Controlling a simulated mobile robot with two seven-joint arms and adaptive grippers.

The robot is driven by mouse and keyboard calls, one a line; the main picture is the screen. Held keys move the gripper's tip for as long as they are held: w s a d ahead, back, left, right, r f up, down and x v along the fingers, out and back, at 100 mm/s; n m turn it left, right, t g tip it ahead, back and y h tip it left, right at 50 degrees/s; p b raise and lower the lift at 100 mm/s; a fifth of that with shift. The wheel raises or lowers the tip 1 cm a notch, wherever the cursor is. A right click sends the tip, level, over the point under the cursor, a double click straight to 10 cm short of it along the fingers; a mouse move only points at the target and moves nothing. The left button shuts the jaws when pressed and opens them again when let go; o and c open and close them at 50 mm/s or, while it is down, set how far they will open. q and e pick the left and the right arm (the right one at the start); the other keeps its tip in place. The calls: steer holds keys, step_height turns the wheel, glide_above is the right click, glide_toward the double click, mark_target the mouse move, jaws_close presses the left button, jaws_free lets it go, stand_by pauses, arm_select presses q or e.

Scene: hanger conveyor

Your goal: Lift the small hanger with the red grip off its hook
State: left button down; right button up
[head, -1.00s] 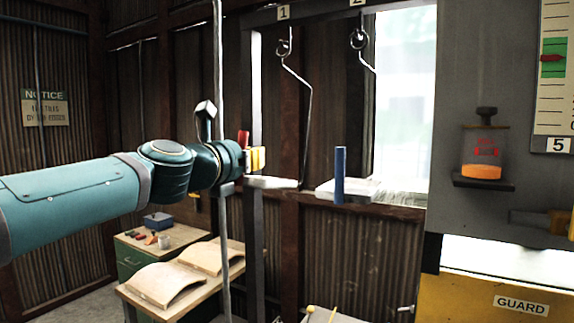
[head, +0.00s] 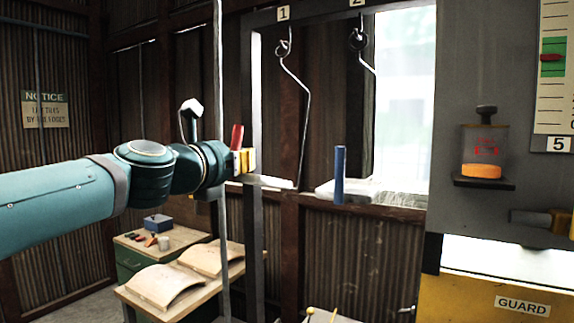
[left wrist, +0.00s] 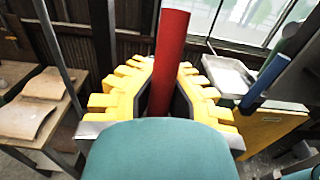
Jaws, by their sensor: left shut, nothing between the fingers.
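The small hanger hangs from the hook (head: 284,47) marked 1 in the head view. Its bent wire (head: 305,110) runs down to a pale tray (head: 270,182). Its red grip (head: 237,137) stands upright at the tray's left end, its lower part hidden by my left gripper (head: 244,161). In the left wrist view the red grip (left wrist: 170,45) rises in line with the yellow fingers of my left gripper (left wrist: 158,95). The fingers are shut with nothing held between them. I cannot tell whether they touch the grip. My right gripper is out of view.
A second hanger with a blue grip (head: 340,175) and a pale tray (head: 380,190) hangs to the right, under hook 2 (head: 358,40). A vertical rod (head: 220,100) stands close to my left wrist. A grey machine (head: 485,60) with a yellow guard (head: 490,295) fills the right side.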

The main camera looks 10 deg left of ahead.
mark_target(234, 178)
arm_select(q)
steer(key=shift+s+f, duration=0.1)
steer(key=shift+s+a+f+b, duration=0.15)
steer(key=shift+s+f+b, duration=0.05)
steer(key=shift+s+b, duration=0.1)
steer(key=shift+s+f+b, duration=0.2)
steer(key=shift+f+b, duration=0.1)
steer(key=shift+f, duration=0.15)
steer(key=shift+s+a+f+b, duration=0.1)
steer(key=shift+s+f+b, duration=0.3)
steer(key=shift+f+b, duration=0.35)
steer(key=shift+s+f, duration=0.1)
steer(key=shift+s, duration=0.1)
steer(key=v, duration=0.5)
steer(key=shift+a+b, duration=0.2)
steer(key=shift+b, duration=0.15)
